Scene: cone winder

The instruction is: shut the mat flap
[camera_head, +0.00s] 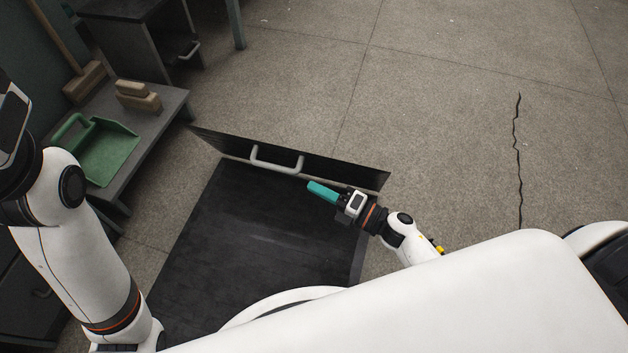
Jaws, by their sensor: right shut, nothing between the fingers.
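The mat flap (340,171) is a thin dark panel tilted up along the far edge of a black mat area (240,225). A pale U-shaped handle (275,168) is on the side of the flap facing me. My right gripper (322,191) has teal fingers that are shut with nothing between them. It is above the right part of the mat, just on the near side of the flap and to the right of the handle. I cannot tell whether it touches the flap. My left arm comes in at the left, but its fingers are out of view.
A low grey bench (174,105) at the left holds a green dustpan (108,155), tan blocks (137,97) and a broom (85,80). A dark cabinet (125,35) stands behind it. The concrete floor (450,120) beyond and right of the flap is clear, with a crack.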

